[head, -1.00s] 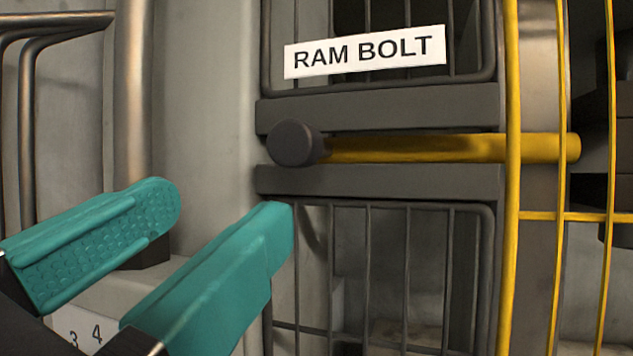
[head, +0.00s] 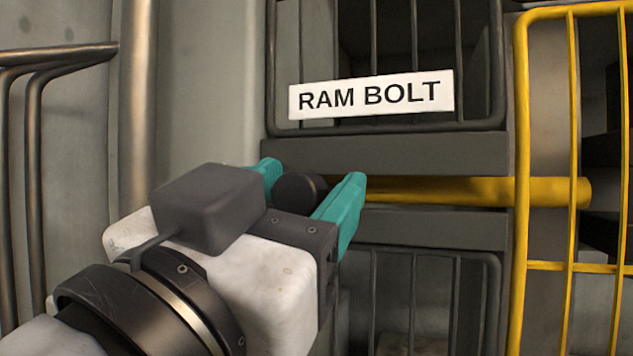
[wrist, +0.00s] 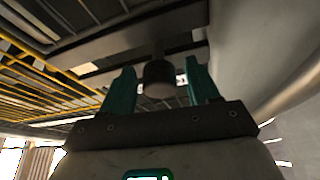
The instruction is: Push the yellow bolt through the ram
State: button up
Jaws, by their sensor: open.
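The yellow bolt (head: 440,191) lies horizontally between two dark grey bars, below a white "RAM BOLT" label (head: 371,95). Its dark round knob (head: 299,188) is at the left end, and its right end passes behind the yellow cage bars. My gripper (head: 312,186) is open, with one teal finger on either side of the knob. In the wrist view the knob (wrist: 158,78) sits between the two open fingers, in front of the gripper's body. I cannot tell whether the fingers or palm touch it.
A dark grey upper bar (head: 390,155) and lower bar (head: 440,230) frame the bolt. A yellow wire cage (head: 520,150) stands at the right. Dark metal rails (head: 35,150) and a vertical pipe (head: 133,110) are at the left.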

grip_shut()
dwell(0.6)
